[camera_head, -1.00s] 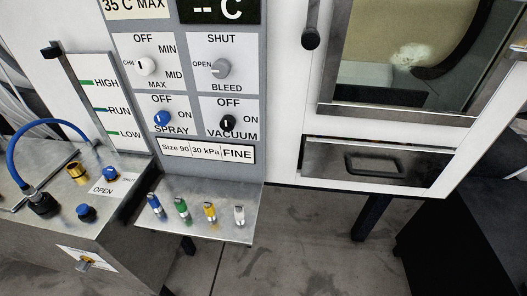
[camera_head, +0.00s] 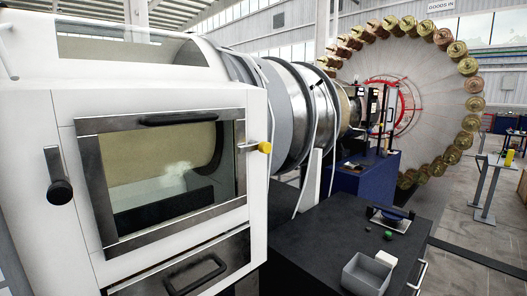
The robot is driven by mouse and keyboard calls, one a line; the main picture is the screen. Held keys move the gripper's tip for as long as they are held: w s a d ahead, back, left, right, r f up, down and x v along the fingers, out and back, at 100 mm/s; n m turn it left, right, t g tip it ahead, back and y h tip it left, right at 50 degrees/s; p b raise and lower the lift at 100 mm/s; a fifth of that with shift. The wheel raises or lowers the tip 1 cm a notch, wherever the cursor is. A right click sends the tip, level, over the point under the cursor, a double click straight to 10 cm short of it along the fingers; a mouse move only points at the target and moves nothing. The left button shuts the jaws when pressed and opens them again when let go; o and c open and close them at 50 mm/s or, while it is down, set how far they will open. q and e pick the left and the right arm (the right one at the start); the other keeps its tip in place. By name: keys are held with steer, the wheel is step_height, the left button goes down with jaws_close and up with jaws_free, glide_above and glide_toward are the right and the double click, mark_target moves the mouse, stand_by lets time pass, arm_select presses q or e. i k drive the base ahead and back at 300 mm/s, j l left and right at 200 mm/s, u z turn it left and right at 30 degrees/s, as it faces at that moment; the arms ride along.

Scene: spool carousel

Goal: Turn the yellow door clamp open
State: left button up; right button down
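The yellow door clamp (camera_head: 265,147) is a small yellow knob on a short metal bar at the right edge of the machine's door (camera_head: 109,204). It sits on the white housing's corner, and its bar reaches across the door frame's right side. The door has a dark metal frame around a window and looks closed. Neither of my grippers shows in this view.
A black-knobbed lever (camera_head: 59,190) hangs left of the door. A drawer (camera_head: 195,274) sits below it. At right, a dark bench (camera_head: 320,235) carries a grey bin (camera_head: 367,274), a white block and a small green item. A large spool wheel (camera_head: 465,107) stands behind.

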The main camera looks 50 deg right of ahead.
mark_target(265, 147)
steer(key=z, duration=1.6)
